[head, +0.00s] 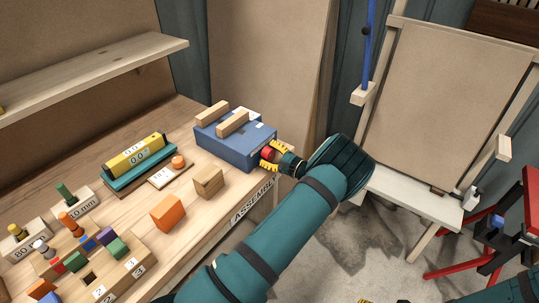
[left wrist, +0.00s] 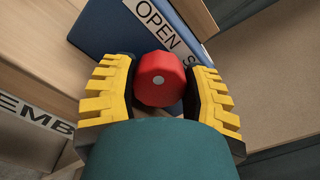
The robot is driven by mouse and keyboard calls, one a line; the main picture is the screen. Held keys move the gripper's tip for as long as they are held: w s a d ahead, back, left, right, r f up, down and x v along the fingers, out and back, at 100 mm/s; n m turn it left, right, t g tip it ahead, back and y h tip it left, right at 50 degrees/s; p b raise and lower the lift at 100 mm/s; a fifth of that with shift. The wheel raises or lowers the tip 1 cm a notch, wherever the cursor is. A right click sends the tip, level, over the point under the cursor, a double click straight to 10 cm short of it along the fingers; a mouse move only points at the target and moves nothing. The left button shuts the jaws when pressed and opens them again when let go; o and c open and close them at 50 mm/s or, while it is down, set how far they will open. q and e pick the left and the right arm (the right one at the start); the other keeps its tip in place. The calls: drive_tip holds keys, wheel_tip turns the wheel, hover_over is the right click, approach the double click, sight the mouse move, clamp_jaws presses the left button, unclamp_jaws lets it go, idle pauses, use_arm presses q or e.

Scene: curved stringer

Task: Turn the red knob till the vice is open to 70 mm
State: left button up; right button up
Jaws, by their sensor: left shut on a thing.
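The vice is a blue box (head: 243,152) at the bench's right end, with two wooden jaws (head: 212,112) on top and a narrow gap between them. Its red knob (head: 267,154) sticks out on the right side and shows as a red faceted head in the left wrist view (left wrist: 158,79). My left gripper (head: 273,156) has its yellow fingers on either side of the knob and is shut on it. A label reading "OPEN S" is on the blue face behind the knob. Of my right gripper (head: 368,301) only a yellow sliver shows at the bottom edge.
A yellow gauge (head: 136,155) lies on a teal base on the bench (head: 120,205). An orange block (head: 168,213), a wooden cube (head: 208,182) and several coloured pegs stand nearer. A wooden easel (head: 440,110) and a red frame (head: 528,205) stand right.

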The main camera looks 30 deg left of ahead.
use_arm(q)
drive_tip(key=o, duration=1.2)
